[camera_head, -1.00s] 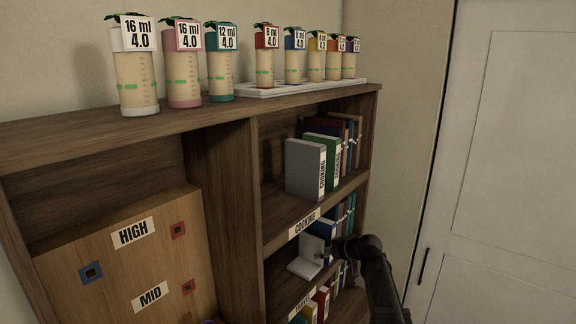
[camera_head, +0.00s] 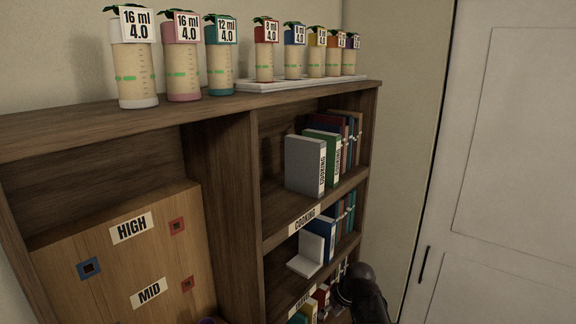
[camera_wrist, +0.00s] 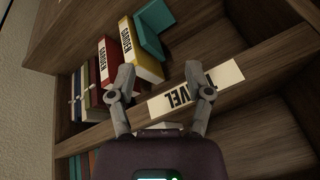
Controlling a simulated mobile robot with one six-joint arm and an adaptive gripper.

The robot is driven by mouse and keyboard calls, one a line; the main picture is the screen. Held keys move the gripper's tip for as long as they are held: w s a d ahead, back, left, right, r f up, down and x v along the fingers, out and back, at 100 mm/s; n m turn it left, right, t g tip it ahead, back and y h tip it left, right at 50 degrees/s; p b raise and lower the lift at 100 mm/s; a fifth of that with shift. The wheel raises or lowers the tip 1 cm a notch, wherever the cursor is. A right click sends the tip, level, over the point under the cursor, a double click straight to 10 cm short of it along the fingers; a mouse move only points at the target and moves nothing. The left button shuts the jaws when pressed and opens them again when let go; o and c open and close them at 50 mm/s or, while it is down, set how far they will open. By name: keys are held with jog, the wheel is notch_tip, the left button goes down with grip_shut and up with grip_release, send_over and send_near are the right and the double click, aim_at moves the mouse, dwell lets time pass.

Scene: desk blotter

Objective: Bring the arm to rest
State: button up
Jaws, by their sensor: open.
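My gripper (camera_wrist: 163,88) shows in the wrist view with its two fingers spread and nothing between them. It is in front of the shelf edge with the TRAVEL label (camera_wrist: 197,88). A red book (camera_wrist: 110,62) and a yellow book (camera_wrist: 141,52), both labelled GARDEN, stand beyond the fingers, with a teal block-like item (camera_wrist: 153,27) beside them. In the head view my dark arm shows at the lower right, in front of the lower shelves, and the gripper's fingers cannot be made out there.
The wooden bookcase (camera_head: 232,165) has a COOKING shelf with a grey book (camera_head: 305,165) and a white bookend (camera_head: 310,255) below it. Labelled plant tubes (camera_head: 183,60) line its top. A board marked HIGH and MID (camera_head: 120,262) is at left. A white door (camera_head: 515,150) is at right.

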jog(key=s+d+f+m+g+h, duration=0.2)
jog(key=s+d+m+h, duration=0.1)
jog(key=s, duration=0.8)
jog(key=shift+d+m+h+b, duration=0.3)
jog(key=shift+m+h, duration=0.2)
jog(key=shift+f, duration=0.1)
dwell(2.0)
